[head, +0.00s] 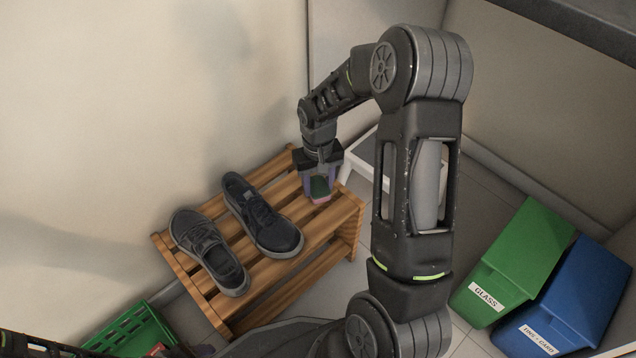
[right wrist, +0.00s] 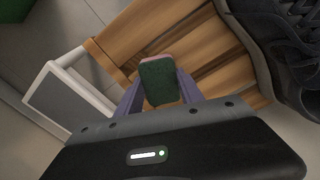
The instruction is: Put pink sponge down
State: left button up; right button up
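The pink sponge (head: 321,198) has a dark green scouring side and a pink edge. My right gripper (head: 321,186) is above the right end of the wooden slatted rack (head: 312,228), pointing down. Its two fingers are on either side of the sponge and appear shut on it. In the right wrist view the sponge (right wrist: 158,84) sits between the purple-grey fingers (right wrist: 158,92), green face toward the camera, with slats behind it. I cannot tell whether the sponge touches the slats.
Two dark shoes, one (head: 209,250) at left and one (head: 262,214) nearer the sponge, stand on the rack. A white-framed stool (head: 350,178) is behind its right end. A green bin (head: 515,262), a blue bin (head: 572,300) and a green crate (head: 130,330) stand around.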

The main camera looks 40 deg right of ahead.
aim_at(318, 186)
jog(key=o, duration=0.4)
notch_tip(318, 186, up, 12)
jog(key=p, duration=0.5)
jog(key=shift+r, duration=0.2)
dwell(0.7)
